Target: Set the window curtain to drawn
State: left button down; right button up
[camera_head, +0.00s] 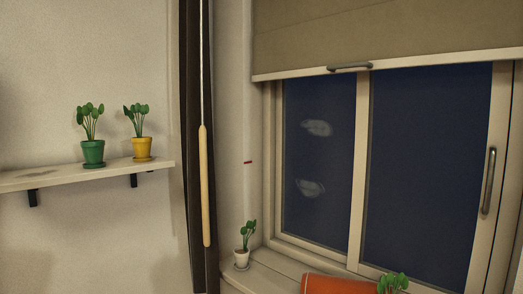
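A dark curtain (189,110) hangs in a narrow gathered bundle left of the window (318,160). The window glass is not covered by it. A pale wooden wand (205,185) hangs on a thin cord in front of the curtain. The curtain's top and bottom are outside the view. Neither of my grippers is in view.
A beige blind (390,32) with a grey handle (349,67) covers the window's top. The sill (262,282) bears a white-potted plant (242,258), an orange object (338,286) and another plant (392,284). A left wall shelf (60,177) holds green (93,152) and yellow (142,148) pots.

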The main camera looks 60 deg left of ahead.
aim_at(203, 132)
jog(key=u, duration=2.15)
